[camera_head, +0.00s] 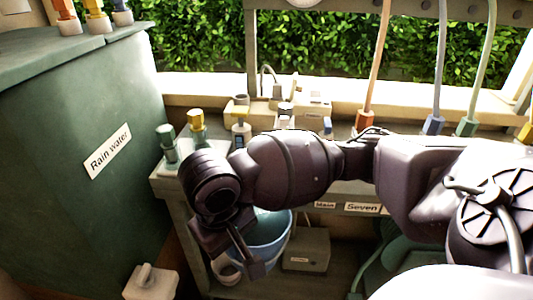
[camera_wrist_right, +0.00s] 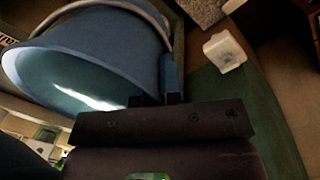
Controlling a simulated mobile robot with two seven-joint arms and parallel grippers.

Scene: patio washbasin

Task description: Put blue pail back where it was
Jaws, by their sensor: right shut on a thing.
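The blue pail (camera_head: 272,232) is under the counter in the head view, below my right forearm and partly hidden by it. In the right wrist view the pail (camera_wrist_right: 105,52) fills the upper left, with its pale curved handle beside it. My right gripper (camera_head: 250,258) is at the pail's near left side. In the right wrist view its fingertips (camera_wrist_right: 158,99) are shut at a narrow blue part at the pail's edge. I cannot tell whether this part is the rim or a grip. My left gripper is not in view.
A green tank (camera_head: 80,160) labelled "Rain water" stands at the left. A grey box (camera_head: 306,250) and a small pot (camera_head: 227,270) are close to the pail under the counter. A pale block (camera_head: 150,284) is at the lower left.

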